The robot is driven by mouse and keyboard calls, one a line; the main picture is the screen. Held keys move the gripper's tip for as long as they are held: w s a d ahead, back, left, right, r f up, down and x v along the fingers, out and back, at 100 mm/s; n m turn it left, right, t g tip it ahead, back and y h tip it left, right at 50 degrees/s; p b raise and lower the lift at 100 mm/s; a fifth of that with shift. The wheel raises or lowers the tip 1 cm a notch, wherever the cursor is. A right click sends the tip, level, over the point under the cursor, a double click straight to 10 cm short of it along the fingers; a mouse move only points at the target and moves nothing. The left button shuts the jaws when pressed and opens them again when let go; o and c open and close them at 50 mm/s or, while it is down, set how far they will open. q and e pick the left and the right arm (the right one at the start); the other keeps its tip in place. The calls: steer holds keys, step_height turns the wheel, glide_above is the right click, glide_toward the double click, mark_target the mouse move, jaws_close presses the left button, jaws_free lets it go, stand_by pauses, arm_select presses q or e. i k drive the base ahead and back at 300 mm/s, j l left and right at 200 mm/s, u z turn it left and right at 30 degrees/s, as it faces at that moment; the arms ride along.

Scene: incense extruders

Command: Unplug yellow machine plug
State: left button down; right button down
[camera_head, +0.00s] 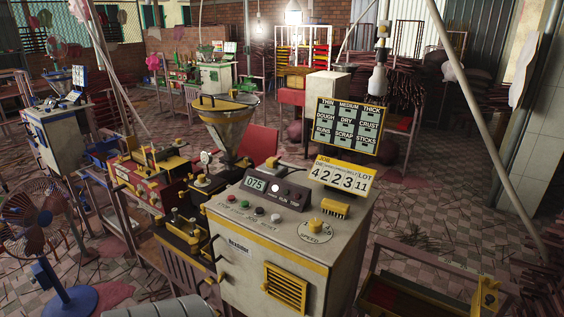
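The yellow machine (262,262) stands in the centre foreground. It has a cream cabinet with yellow trim, a 075 display, buttons, a speed dial and a yellow vent. A metal hopper (225,128) with a yellow rim stands behind it on the left. A pale hanging connector (377,80) with a dark cable end above it hangs over the scene, upper right of the machine. I cannot tell for certain whether it is the yellow machine's plug, or whether plug and socket are joined.
A blue fan (35,225) stands at the left, near a blue-trimmed machine (58,130). Red and green machines stand behind. A slanted pale pole (480,130) crosses the right side. A low table frame (430,270) is at the lower right. Tiled floor (440,215) is partly clear there.

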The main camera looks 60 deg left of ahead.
mark_target(273, 163)
steer(key=u, duration=0.45)
steer(key=j+u, duration=0.15)
steer(key=u, duration=0.3)
steer(key=k+u, duration=0.1)
steer(key=u, duration=0.35)
steer(key=j+u, duration=0.15)
steer(key=u, duration=0.3)
steer(key=i+j, duration=0.1)
steer(key=j, duration=1.35)
steer(key=i+j, duration=0.15)
steer(key=j, duration=0.6)
steer(key=z, duration=1.45)
